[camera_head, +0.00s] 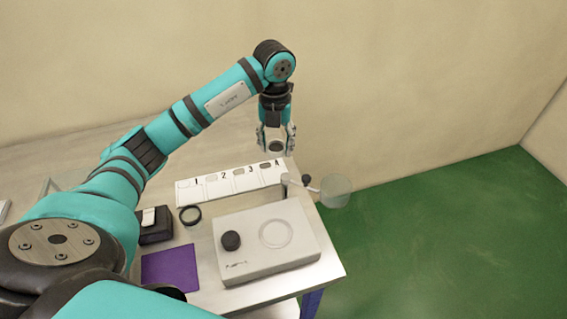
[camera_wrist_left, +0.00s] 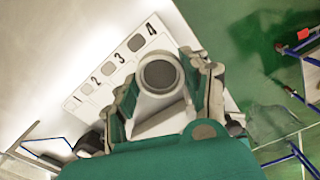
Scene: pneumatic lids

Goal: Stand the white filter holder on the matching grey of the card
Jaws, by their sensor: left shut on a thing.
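My left gripper (camera_head: 276,143) points down near the 4 end of the card. It is shut on the white filter holder, a short white cylinder with a dark grey round face, seen clearly in the wrist view (camera_wrist_left: 160,75) between the fingers (camera_wrist_left: 160,92). Whether the holder touches anything below is hard to tell. The white card (camera_head: 225,190) lies on the table with grey patches numbered 1 to 4, darkening toward 4; it also shows in the left wrist view (camera_wrist_left: 118,72). My right gripper is not in view.
A pale box with a black knob and a ring (camera_head: 255,262) stands in front of the card. A clear cup (camera_head: 336,191) juts past the table's right edge. A black ring (camera_head: 190,215), a black case (camera_head: 154,236) and a purple mat (camera_head: 168,268) lie left.

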